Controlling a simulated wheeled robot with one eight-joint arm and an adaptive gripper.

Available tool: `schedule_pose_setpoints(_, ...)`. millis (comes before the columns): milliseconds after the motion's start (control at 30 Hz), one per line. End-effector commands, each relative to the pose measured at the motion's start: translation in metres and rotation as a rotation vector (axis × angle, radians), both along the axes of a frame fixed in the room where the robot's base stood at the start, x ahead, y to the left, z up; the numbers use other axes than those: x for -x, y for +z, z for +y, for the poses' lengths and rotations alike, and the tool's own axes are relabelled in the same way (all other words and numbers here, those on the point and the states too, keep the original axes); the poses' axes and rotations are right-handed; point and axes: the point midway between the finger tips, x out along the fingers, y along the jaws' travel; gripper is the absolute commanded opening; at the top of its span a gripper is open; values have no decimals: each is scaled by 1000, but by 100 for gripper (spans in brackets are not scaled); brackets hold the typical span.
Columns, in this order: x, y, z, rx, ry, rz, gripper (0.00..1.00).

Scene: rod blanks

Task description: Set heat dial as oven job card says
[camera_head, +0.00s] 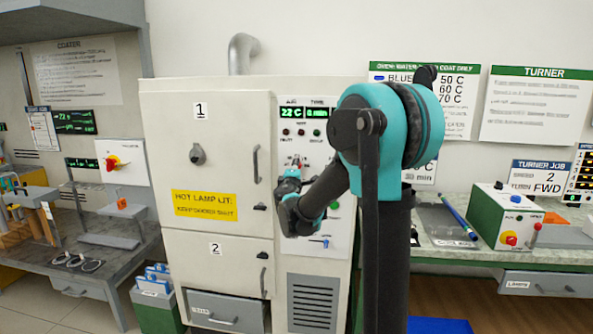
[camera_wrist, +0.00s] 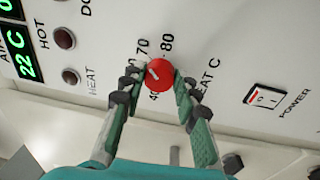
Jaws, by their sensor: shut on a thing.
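The red heat dial (camera_wrist: 158,74) sits on the oven's white panel, marked HEAT C. My gripper (camera_wrist: 158,86) is shut on it, one finger at each side. The dial's white mark points to the upper left in the wrist view. The 40, 70 and 80 marks show; the left finger partly covers those between, so the exact setting is unclear. In the head view my gripper (camera_head: 288,190) is at the panel of the oven (camera_head: 207,140). A wall chart (camera_head: 455,90) lists 50 C, 60 C and 70 C, partly hidden by my arm. I cannot read an oven job card.
The temperature display (camera_head: 291,112) reads 22 C. A POWER rocker switch (camera_wrist: 267,99) is right of the dial in the wrist view. Oven door 1 (camera_head: 225,110) and door 2 (camera_head: 230,265) look shut. Benches with equipment stand on both sides.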

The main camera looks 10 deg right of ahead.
Motion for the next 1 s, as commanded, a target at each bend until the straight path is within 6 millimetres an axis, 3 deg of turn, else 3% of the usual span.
schedule_pose_setpoints(133, 1, -1, -1, -1, -1, 1, 2)
schedule_pose_setpoints(167, 1, -1, -1, -1, -1, 1, 33)
schedule_pose_setpoints(300, 1, 0, 0, 0, -1, 1, 50)
schedule_pose_setpoints(667, 3, 0, 1, 0, 0, 0, 52)
schedule_pose_setpoints(767, 13, -1, 3, 0, 0, 0, 52)
schedule_pose_setpoints(1000, 58, -4, 16, -1, 3, 1, 52)
